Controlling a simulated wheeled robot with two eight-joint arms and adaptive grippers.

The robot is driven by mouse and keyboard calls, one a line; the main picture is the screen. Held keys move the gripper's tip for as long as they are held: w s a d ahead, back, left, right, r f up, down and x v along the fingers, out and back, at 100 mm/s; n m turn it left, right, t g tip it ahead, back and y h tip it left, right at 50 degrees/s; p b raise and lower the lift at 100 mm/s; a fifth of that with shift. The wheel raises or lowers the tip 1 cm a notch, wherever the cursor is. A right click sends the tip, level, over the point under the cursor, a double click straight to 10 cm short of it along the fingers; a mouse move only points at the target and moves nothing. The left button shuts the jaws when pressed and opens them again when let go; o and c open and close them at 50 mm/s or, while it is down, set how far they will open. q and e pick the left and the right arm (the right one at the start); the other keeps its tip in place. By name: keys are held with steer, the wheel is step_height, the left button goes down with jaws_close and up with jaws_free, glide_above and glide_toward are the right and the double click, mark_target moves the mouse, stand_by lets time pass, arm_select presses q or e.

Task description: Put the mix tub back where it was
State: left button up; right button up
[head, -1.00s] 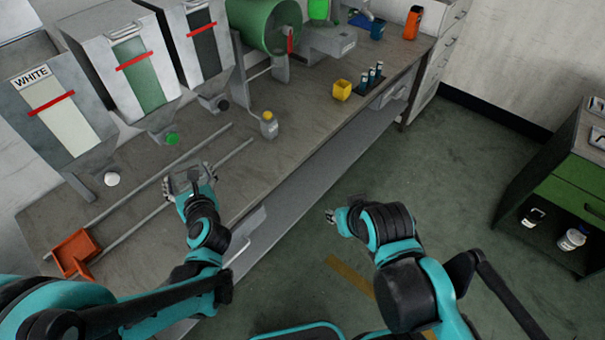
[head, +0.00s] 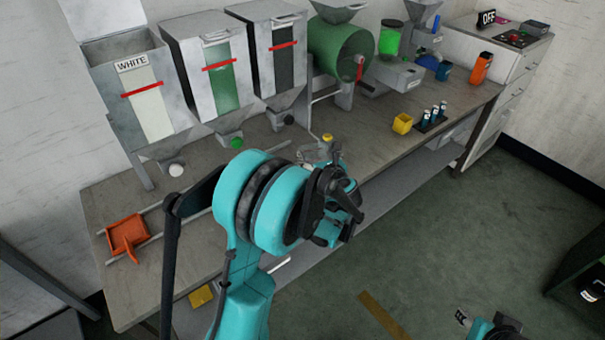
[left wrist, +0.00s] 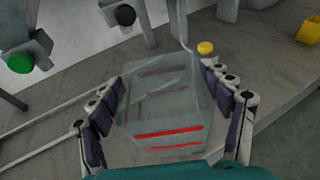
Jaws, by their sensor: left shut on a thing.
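The mix tub (left wrist: 163,105) is a clear, greyish tub with red lines across its side, in the left wrist view. My left gripper (left wrist: 168,100) is shut on it, with jointed fingers along both sides. In the head view my left gripper (head: 325,157) is over the bench's front part, below the dark-windowed hopper and beside the yellow-capped bottle (head: 327,138). The arm hides much of the tub there. I cannot tell whether the tub touches the bench. My right gripper (head: 462,318) is at the bottom right, over the floor, too small to judge.
Three hoppers stand along the bench's back, the left one marked WHITE (head: 150,110). An orange tray (head: 126,236) sits by the rails at left. A yellow box (head: 402,123) and a rack of blue-capped vials (head: 431,121) stand at right. Bare bench (head: 365,135) lies between bottle and box.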

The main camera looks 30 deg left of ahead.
arm_select(q)
steer(key=a+f, duration=0.1)
steer(key=a+f+b, duration=0.1)
steer(key=a, duration=0.1)
steer(key=a+f, duration=0.1)
steer(key=a, duration=0.1)
steer(key=shift+s+a+f, duration=0.1)
steer(key=shift+s, duration=0.1)
step_height(320, 180, down, 4)
steer(key=shift+f+b, duration=0.1)
steer(key=shift+b, duration=1.05)
steer(key=o, duration=1.9)
